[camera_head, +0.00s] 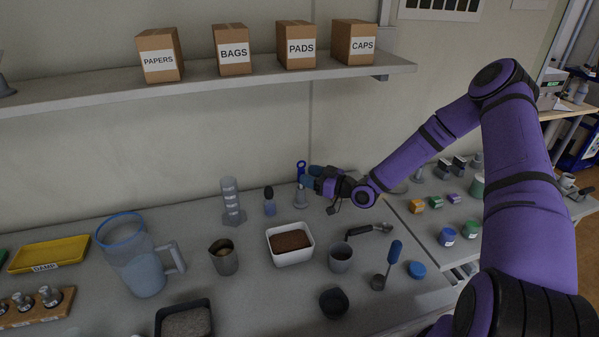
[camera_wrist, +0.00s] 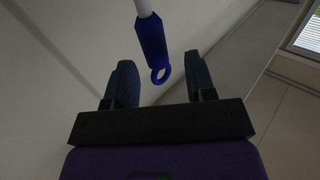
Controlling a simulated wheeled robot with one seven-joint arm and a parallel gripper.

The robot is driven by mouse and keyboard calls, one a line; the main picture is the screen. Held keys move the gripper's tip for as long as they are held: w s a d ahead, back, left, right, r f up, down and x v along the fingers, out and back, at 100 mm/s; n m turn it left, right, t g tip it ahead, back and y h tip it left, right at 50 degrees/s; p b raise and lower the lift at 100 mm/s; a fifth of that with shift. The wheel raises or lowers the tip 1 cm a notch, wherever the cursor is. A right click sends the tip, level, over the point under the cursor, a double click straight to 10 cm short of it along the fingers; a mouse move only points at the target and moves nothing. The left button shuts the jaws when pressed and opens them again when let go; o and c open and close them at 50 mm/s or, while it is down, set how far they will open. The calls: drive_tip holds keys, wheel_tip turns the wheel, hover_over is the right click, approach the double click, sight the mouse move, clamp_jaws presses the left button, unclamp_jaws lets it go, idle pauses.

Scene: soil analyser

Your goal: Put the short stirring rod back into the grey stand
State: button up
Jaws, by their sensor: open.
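A rod with a blue, ring-ended handle (camera_head: 301,166) stands upright near the back wall. In the wrist view, its blue handle (camera_wrist: 152,38) and pale shaft show, with the ring between my fingers. A small grey conical stand (camera_head: 301,199) is directly below the handle. I cannot tell whether the rod's lower end sits in it. My gripper (camera_head: 311,177) is open, just right of the handle. In the wrist view, the gripper (camera_wrist: 158,68) has a finger on each side of the ring, with gaps visible.
A white tray of soil (camera_head: 291,257), a grey cup (camera_head: 341,258) and a dropper bottle (camera_head: 270,202) stand nearby. A blue-handled tool (camera_head: 394,251) leans in a small holder at front right. A large jug (camera_head: 140,260) stands left. The shelf (camera_head: 200,84) hangs above.

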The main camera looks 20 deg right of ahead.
drive_tip(key=v, duration=0.5)
drive_tip(key=s+d+r+m+g+h, duration=0.1)
drive_tip(key=s+d+r+g+h, duration=0.15)
drive_tip(key=r+h, duration=0.4)
drive_tip(key=s+d+r+m+g+h, duration=0.1)
drive_tip(key=s+r+h, duration=0.25)
drive_tip(key=r, duration=0.55)
drive_tip(key=s+d+r+m+g+h, duration=0.15)
drive_tip(key=s+r+h, duration=0.25)
drive_tip(key=r, duration=0.4)
drive_tip(key=s+a+r+m+g, duration=0.1)
drive_tip(key=s+r, duration=0.3)
drive_tip(key=s, duration=0.5)
drive_tip(key=s+a+r+m, duration=0.2)
drive_tip(key=s+r, duration=0.2)
drive_tip(key=s, duration=0.5)
drive_tip(key=s+a+r+m+g+y, duration=0.1)
drive_tip(key=s+r, duration=0.3)
drive_tip(key=s, duration=0.5)
drive_tip(key=shift+a+m+g, duration=0.15)
drive_tip(key=shift+m+g, duration=0.15)
drive_tip(key=shift+m, duration=0.45)
